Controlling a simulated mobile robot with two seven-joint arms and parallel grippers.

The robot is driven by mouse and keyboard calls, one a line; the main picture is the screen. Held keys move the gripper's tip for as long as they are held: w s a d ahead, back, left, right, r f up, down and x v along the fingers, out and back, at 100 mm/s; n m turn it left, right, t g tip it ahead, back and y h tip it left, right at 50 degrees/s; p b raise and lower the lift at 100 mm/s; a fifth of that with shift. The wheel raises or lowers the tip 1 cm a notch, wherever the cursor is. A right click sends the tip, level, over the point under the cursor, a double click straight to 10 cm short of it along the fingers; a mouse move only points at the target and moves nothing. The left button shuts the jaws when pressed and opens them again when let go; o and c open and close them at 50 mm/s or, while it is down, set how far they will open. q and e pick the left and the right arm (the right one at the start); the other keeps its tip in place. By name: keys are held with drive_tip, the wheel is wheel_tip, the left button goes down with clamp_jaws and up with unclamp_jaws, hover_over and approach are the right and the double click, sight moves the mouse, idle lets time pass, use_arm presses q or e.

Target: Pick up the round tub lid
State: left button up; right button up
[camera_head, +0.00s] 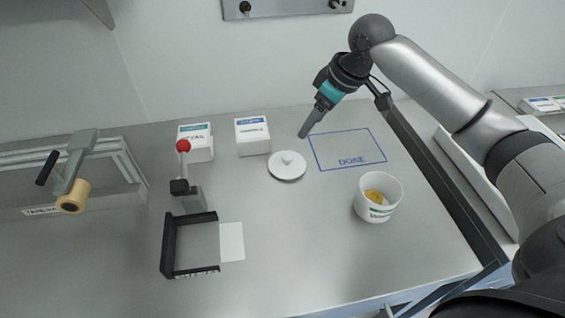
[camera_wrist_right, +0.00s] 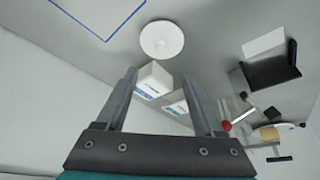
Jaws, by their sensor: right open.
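The round tub lid (camera_head: 287,168) is a white disc with a small knob in its middle, lying flat on the grey table. It also shows in the right wrist view (camera_wrist_right: 162,39), beyond the fingertips and near the top. My right gripper (camera_head: 304,134) hangs above the table, up and to the right of the lid in the head view, apart from it. In the right wrist view its two fingers (camera_wrist_right: 160,75) stand apart with nothing between them. The white tub (camera_head: 377,205) stands uncovered to the lid's right with something yellow inside. My left gripper is not in view.
Two white boxes (camera_head: 253,142) (camera_head: 197,148) stand at the back, left of the lid. A red-knobbed lever (camera_head: 183,147) and a black frame (camera_head: 168,247) stand at left. The front middle is clear.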

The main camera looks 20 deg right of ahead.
approach(288, 157)
drive_tip(key=b+x, duration=0.1)
drive_tip(key=x, duration=0.2)
drive_tip(key=shift+s, duration=0.15)
drive_tip(key=shift+f, duration=0.4)
drive_tip(key=x, duration=0.2)
drive_tip(key=b+x, duration=0.1)
drive_tip(key=x, duration=0.2)
drive_tip(key=shift+w+a+r, duration=0.1)
drive_tip(key=shift+w+r, duration=0.05)
drive_tip(key=shift+w, duration=0.1)
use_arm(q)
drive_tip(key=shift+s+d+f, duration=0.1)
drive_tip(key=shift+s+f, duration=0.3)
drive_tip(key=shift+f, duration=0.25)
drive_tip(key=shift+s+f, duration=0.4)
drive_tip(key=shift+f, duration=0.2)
use_arm(e)
drive_tip(key=shift+c, duration=0.3)
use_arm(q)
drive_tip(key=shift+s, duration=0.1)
use_arm(e)
clamp_jaws()
